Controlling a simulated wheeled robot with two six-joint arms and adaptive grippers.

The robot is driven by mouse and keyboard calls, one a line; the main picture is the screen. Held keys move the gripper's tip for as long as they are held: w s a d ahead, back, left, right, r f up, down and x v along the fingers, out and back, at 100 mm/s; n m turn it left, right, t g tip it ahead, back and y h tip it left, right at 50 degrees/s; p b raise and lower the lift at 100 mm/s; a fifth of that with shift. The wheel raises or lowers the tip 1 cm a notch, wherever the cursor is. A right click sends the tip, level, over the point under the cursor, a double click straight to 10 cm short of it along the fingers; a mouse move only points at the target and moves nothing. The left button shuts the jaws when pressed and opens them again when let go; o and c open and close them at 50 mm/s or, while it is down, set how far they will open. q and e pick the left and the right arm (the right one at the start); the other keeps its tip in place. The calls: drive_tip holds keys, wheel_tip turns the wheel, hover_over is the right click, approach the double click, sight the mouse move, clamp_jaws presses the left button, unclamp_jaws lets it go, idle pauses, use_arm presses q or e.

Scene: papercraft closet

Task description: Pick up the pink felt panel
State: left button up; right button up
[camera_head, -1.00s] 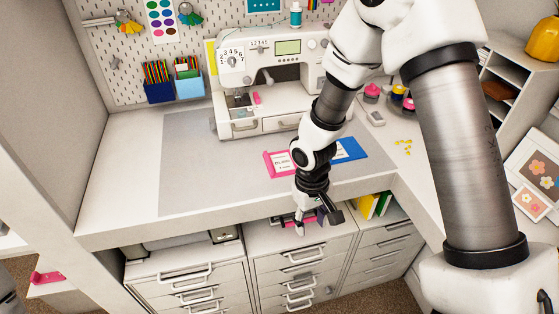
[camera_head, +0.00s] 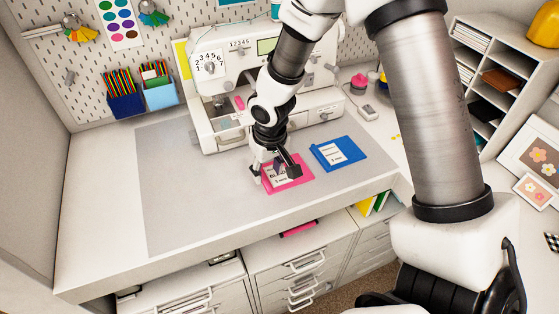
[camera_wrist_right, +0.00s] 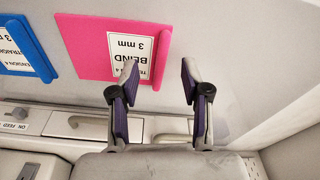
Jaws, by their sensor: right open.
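The pink felt panel (camera_head: 296,181) lies flat on the grey mat (camera_head: 170,195), with a white label reading "BLIND 3 mm". My right gripper (camera_head: 272,174) is over its left part and hides some of it in the head view. In the right wrist view the panel (camera_wrist_right: 84,45) lies beyond the fingers, its labelled end near one fingertip. The right gripper (camera_wrist_right: 159,76) is open, with nothing between its fingers. I cannot tell its exact height above the panel. My left gripper is out of view.
A blue panel (camera_head: 338,153) lies just right of the pink one. The sewing machine (camera_head: 215,75) stands close behind. A pink spool (camera_head: 358,84) stands to its right. Another pink item (camera_head: 298,229) shows below the table edge. The mat's left side is clear.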

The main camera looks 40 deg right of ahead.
sight(264, 177)
drive_tip(key=f, duration=0.1)
drive_tip(key=w+f, duration=0.1)
drive_tip(key=f, duration=0.1)
drive_tip(key=shift+w+f, duration=0.3)
drive_tip(key=shift+s+r, duration=0.2)
drive_tip(key=shift+s, duration=0.05)
drive_tip(key=shift+c, duration=0.9)
drive_tip(key=shift+s, duration=0.1)
drive_tip(key=c, duration=0.6)
clamp_jaws()
